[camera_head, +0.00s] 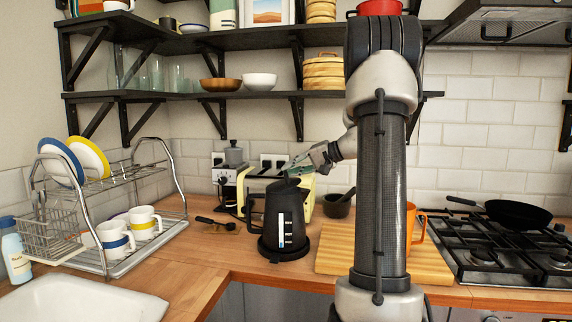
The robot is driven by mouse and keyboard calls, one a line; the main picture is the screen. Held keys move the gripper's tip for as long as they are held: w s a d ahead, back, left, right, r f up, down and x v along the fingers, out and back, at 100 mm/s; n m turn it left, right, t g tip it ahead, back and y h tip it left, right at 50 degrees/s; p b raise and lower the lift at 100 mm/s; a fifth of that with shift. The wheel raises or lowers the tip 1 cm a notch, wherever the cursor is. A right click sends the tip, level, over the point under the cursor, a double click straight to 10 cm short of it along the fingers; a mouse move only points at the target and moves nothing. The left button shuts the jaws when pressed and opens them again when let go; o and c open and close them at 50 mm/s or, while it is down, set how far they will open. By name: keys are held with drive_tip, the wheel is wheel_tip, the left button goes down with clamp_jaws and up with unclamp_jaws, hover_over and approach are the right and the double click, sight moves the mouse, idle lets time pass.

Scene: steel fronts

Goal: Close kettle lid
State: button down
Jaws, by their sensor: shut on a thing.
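The black kettle (291,220) stands upright on its base on the wooden counter, with its handle to the left and a pale level window on its front. Its black lid (283,185) is at the top of the body; its exact angle is hard to make out. My gripper (292,170) reaches in from the right, just above the kettle top, with its fingers shut on the kettle lid. The fingertips are small in view, and the contact is partly hidden.
A cream toaster (262,182) stands close behind the kettle. A dark mortar (338,205) and a cutting board (435,262) are to its right. A dish rack (120,262) is at left, the hob (490,255) at right. A shelf (240,95) hangs above.

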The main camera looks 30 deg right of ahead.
drive_tip(key=shift+s+d+f+m+t+y, duration=0.15)
drive_tip(key=shift+d+f+t+y, duration=0.15)
drive_tip(key=shift+f, duration=0.1)
drive_tip(key=shift+s+d+f+m+t+y, duration=0.2)
drive_tip(key=shift+f+t, duration=0.1)
drive_tip(key=shift+f, duration=0.4)
drive_tip(key=c, duration=1.7)
unclamp_jaws()
drive_tip(key=shift+c, duration=0.2)
drive_tip(key=v, duration=1.2)
drive_tip(key=shift+d+r, duration=0.1)
